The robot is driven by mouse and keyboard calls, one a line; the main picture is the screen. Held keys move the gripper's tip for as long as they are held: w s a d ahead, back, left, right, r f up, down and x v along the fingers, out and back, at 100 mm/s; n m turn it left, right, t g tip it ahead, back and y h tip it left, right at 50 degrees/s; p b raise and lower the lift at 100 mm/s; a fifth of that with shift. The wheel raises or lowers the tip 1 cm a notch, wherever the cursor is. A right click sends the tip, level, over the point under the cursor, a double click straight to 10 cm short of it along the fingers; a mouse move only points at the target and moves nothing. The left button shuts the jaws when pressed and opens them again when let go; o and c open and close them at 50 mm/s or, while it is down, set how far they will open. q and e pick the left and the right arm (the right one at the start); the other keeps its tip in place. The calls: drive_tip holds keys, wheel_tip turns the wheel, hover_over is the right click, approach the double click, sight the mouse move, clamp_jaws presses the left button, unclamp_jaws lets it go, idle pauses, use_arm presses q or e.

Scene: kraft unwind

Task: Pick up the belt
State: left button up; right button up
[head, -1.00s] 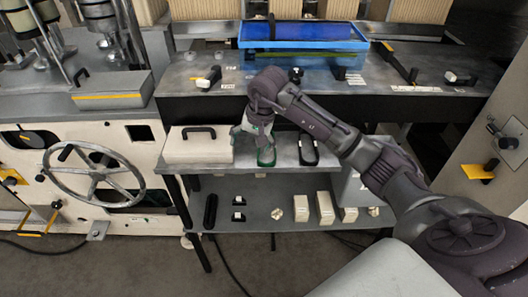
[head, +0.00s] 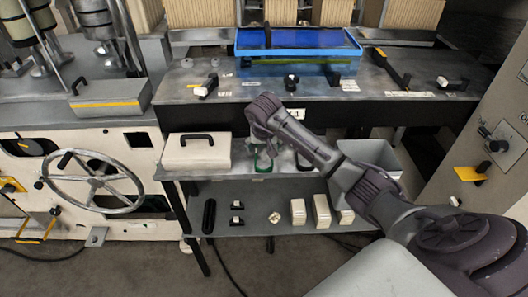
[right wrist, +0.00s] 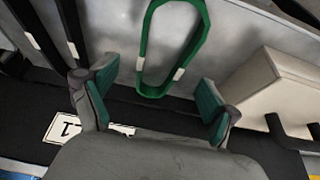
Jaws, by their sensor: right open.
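A green belt (right wrist: 139,52), a long closed loop with pale patches, lies on the middle shelf. In the right wrist view it runs up from between my fingers. In the head view only part of the green belt (head: 263,166) shows below my right arm. My right gripper (right wrist: 156,100) is open and empty, with its green-padded fingers on either side of the loop's near end. I cannot tell whether they touch it. In the head view the arm partly hides the gripper. My left gripper is in neither view.
A white case (head: 196,155) with a black handle stands left of the belt on the shelf. A dark strap-like loop (right wrist: 70,25) lies on the other side. A grey bin (head: 378,158) is at the right. The lower shelf (head: 255,195) holds several small items.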

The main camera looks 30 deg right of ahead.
sight(264, 155)
drive_tip(key=shift+x, duration=1.5)
drive_tip(key=shift+a, duration=0.1)
drive_tip(key=c, duration=1.2)
drive_tip(key=shift+c, duration=0.4)
drive_tip(key=shift+r, duration=0.15)
